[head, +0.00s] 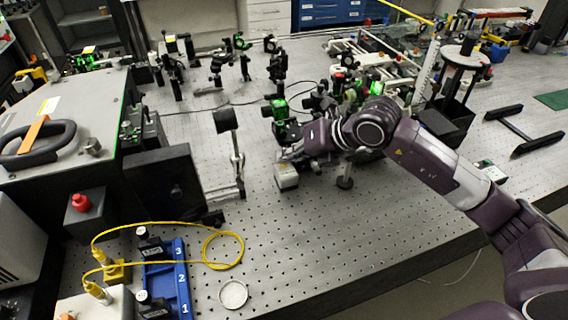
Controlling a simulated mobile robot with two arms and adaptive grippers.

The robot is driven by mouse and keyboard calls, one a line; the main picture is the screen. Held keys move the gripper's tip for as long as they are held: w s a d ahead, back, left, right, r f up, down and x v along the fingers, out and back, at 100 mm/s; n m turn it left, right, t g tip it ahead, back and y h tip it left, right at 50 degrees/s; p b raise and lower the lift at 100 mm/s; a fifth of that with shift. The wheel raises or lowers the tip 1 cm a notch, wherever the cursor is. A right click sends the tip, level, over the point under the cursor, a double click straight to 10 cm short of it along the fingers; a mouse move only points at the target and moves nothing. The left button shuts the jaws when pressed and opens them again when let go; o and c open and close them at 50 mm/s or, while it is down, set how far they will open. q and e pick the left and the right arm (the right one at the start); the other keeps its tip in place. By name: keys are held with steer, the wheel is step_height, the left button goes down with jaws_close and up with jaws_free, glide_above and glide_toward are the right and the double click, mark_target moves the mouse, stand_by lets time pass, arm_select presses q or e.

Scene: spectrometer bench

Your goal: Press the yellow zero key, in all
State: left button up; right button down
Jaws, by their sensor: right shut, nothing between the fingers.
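My right arm comes in from the right, and its gripper (288,156) is at the middle of the bench, over the far end of a small pale box (287,179). The gripper is shut and empty. I cannot tell whether its fingertips touch the box. I cannot make out a yellow zero key; the gripper covers part of the box's top. My left gripper is not in view.
A black post mount (227,121) stands left of the gripper. Optics stand behind it on the perforated bench (330,229). A blue numbered rack (180,285), looped yellow fibre (241,249) and round white dish (233,294) are front left. The bench right of the dish is clear.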

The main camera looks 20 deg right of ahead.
steer(key=shift+f, duration=0.25)
steer(key=shift+r, duration=0.1)
stand_by(0.3)
steer(key=shift+r, duration=0.8)
steer(key=shift+p, duration=0.3)
steer(key=shift+r+p, duration=1.45)
steer(key=shift+r, duration=1.05)
steer(key=shift+r, duration=0.1)
